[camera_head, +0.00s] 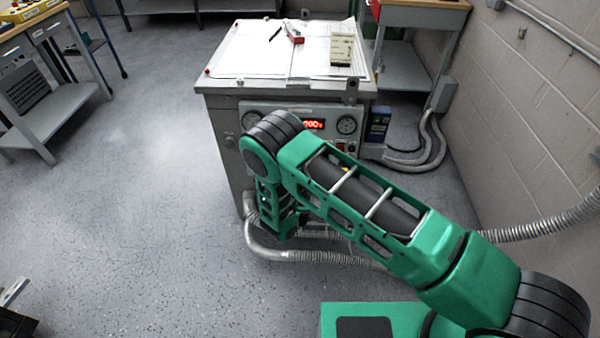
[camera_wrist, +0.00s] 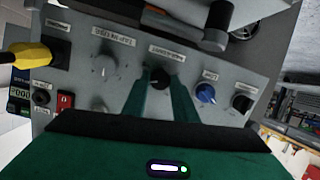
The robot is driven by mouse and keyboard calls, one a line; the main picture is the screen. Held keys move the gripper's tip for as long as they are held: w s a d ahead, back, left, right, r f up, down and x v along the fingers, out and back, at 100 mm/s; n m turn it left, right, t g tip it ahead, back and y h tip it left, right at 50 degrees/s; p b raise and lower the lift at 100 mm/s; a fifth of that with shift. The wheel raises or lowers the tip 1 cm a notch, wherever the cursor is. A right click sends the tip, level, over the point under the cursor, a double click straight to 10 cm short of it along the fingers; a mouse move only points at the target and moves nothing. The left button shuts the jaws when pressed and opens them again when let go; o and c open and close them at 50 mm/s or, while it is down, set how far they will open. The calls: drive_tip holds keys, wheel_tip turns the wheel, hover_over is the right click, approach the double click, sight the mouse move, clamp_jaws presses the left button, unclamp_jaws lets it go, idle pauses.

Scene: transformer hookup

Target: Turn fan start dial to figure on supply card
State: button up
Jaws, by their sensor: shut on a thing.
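My gripper (camera_wrist: 160,82) is shut on a small black dial (camera_wrist: 160,73) on the grey control panel (camera_wrist: 130,72), one green finger on each side. The label above this dial is upside down and too blurred to read surely, so I cannot confirm it is the fan start dial. The fingers hide most of the dial's sides. In the head view my arm covers the gripper and much of the panel (camera_head: 285,108). A cream card (camera_head: 342,48), which may be the supply card, stands on the cabinet top; its writing is too small to read.
A grey dial (camera_wrist: 104,65), a blue knob (camera_wrist: 205,92), another black knob (camera_wrist: 242,103) and a red switch (camera_wrist: 66,101) are close by. A yellow plug (camera_wrist: 28,55) sticks out at left. A red display (camera_head: 314,124) and a gauge (camera_head: 347,125) show on the panel.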

drive_tip(key=shift+s+f+m, duration=0.15)
drive_tip(key=shift+f+m, duration=0.1)
drive_tip(key=shift+m, duration=0.55)
drive_tip(key=o, duration=1)
drive_tip(key=shift+o, duration=0.2)
drive_tip(key=shift+r, duration=0.1)
drive_tip(key=v, duration=1)
drive_tip(key=shift+s+d, duration=0.2)
drive_tip(key=shift+s, duration=0.05)
